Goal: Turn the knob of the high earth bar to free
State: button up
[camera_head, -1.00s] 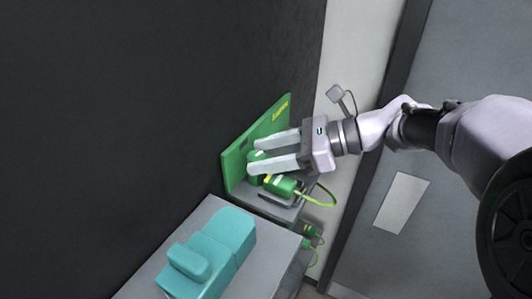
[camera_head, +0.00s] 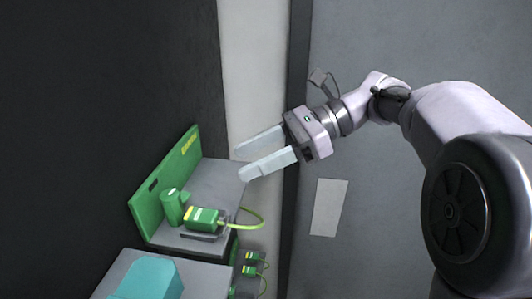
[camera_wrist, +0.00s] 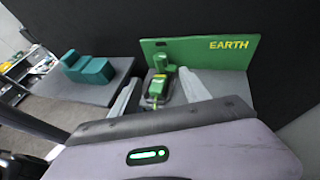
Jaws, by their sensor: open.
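The high earth bar is a green upright panel (camera_head: 165,190) marked "EARTH" on a grey shelf. It also shows in the wrist view (camera_wrist: 205,55). A green, roughly cylindrical knob (camera_head: 174,207) stands out from the panel near its lower end; I cannot read its setting. Beside it a green clamp block (camera_head: 203,219) with a yellow-green cable sits on a grey base; it shows between my fingers in the wrist view (camera_wrist: 157,88). My gripper (camera_head: 240,163) is open and empty, up and right of the knob, clear of it and the panel.
A teal block (camera_head: 148,278) sits on a grey surface (camera_head: 112,268) in front of the shelf. More green plugs with cables (camera_head: 251,265) are lower down at the right. A dark wall (camera_head: 95,110) rises behind the panel. Free room lies between my gripper and the panel.

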jog(key=v, duration=0.2)
jog(key=shift+d+r, duration=0.2)
jog(key=shift+d, duration=0.1)
jog(key=m+t+b, duration=0.3)
jog(key=m+t, duration=0.1)
jog(key=t, duration=0.1)
send_near(179, 198)
jog(key=p+x, duration=0.1)
jog(key=x, duration=0.8)
jog(key=shift+w+p, duration=0.1)
jog(key=shift+p, duration=0.3)
jog(key=shift+a+f, duration=0.15)
jog(key=shift+a, duration=0.45)
